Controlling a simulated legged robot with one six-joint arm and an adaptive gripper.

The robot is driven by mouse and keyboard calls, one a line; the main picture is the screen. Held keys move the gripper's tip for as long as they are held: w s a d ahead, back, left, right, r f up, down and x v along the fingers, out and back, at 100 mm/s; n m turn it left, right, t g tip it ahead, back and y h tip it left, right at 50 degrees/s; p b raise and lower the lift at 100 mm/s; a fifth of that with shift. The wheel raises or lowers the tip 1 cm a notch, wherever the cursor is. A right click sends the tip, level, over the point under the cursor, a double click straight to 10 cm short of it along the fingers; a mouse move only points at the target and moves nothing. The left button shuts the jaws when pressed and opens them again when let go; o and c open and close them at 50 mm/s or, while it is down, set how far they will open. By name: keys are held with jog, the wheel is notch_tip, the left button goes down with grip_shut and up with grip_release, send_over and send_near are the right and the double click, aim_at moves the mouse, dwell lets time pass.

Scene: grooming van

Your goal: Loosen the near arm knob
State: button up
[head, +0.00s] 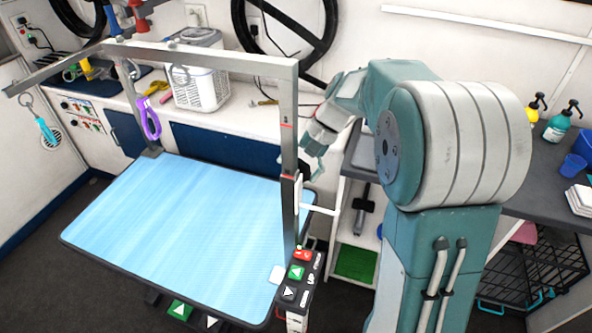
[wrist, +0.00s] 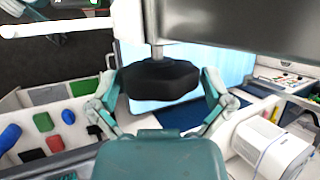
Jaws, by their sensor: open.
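The near arm knob (wrist: 160,78) is black and lobed, on a short metal stem at the grooming arm's post. In the wrist view it sits between the two fingers of my gripper (wrist: 158,92), which are open, with a gap on each side. In the head view my gripper (head: 316,158) is just right of the near upright post (head: 289,130); the knob cannot be made out clearly there. The post rises from the near right side of the blue grooming table (head: 180,220) and carries the overhead bar (head: 200,55).
A control box (head: 297,277) with red and green buttons is at the post's foot. Shelves (head: 345,230) and a counter with bottles (head: 556,125) are at the right. The tabletop is clear.

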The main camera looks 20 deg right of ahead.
jog(key=shift+a+f, duration=0.25)
jog(key=shift+f, duration=0.05)
jog(key=shift+d, duration=0.1)
jog(key=c, duration=0.8)
jog(key=shift+y, duration=0.3)
jog(key=t+y, duration=0.2)
jog(key=shift+n+y, duration=0.4)
jog(key=shift+n+t+y, duration=0.5)
jog(key=shift+t+y, duration=0.3)
jog(key=shift+y, duration=0.8)
